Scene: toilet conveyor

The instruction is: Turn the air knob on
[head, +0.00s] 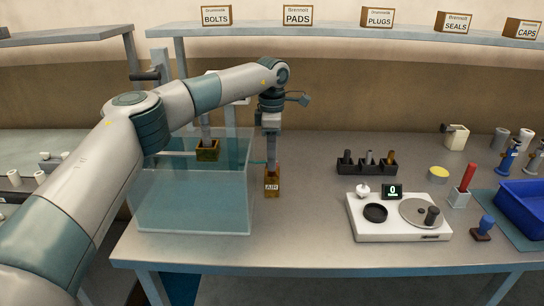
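A small brown-yellow box labelled AIR (272,187) stands on the grey table, just right of the clear tank (195,205). My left gripper (272,160) points down directly over the top of this box, at or just above it. The knob itself cannot be made out; the gripper covers the top of the box. The fingers are too small and close to the box to tell whether they are open or shut, or touching. My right gripper is not in view.
A second brown-yellow block (207,152) sits at the tank under a vertical rod. Right of the AIR box are a black tool holder (367,167), a white scale-like device (398,220) reading 0, and a blue bin (525,208). The table front between tank and device is clear.

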